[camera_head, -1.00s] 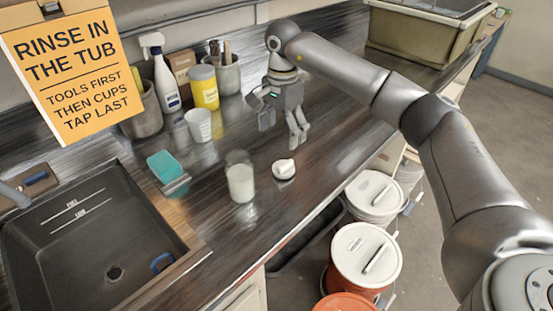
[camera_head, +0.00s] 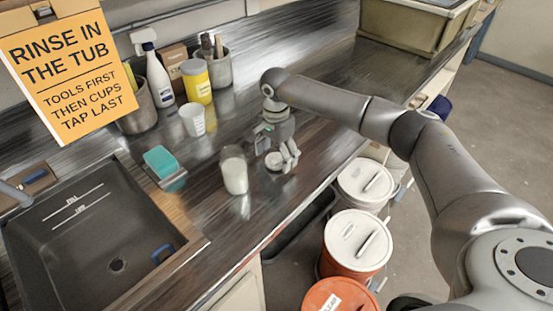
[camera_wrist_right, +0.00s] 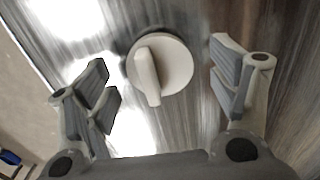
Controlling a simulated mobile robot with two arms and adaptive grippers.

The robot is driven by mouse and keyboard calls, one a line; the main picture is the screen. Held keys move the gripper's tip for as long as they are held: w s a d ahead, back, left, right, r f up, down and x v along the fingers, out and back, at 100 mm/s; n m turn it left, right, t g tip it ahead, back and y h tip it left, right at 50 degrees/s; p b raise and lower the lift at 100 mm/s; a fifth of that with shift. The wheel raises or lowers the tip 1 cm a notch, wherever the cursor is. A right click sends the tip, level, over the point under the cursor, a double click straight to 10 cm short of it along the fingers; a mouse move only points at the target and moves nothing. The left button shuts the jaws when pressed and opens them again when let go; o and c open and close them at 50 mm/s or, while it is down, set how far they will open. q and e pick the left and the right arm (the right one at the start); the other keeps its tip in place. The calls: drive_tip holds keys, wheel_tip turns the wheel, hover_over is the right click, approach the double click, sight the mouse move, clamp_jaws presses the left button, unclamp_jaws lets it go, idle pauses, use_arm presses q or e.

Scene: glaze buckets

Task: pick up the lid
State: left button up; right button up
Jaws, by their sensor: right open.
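The lid, a small round off-white disc with a raised bar grip, lies on the dark counter in the head view (camera_head: 273,161), partly hidden by my right gripper. In the right wrist view the lid (camera_wrist_right: 176,66) shows whole, between the two spread fingers and touching neither. My right gripper (camera_head: 278,156) points down over the lid; its open fingers also show in the wrist view (camera_wrist_right: 163,78). A glass jar with white contents (camera_head: 234,171) stands upright just left of the lid. My left gripper is not in view.
A white cup (camera_head: 193,120), a yellow canister (camera_head: 197,82) and a spray bottle (camera_head: 159,75) stand behind. A teal sponge (camera_head: 160,160) lies beside the black sink (camera_head: 85,235). White-lidded buckets (camera_head: 358,240) stand below the counter's front edge.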

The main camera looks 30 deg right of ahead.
drive_tip(key=shift+c, duration=1.3)
drive_tip(key=c, duration=0.6)
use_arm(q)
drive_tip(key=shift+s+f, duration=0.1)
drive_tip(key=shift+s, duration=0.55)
use_arm(e)
drive_tip(key=shift+r, duration=0.15)
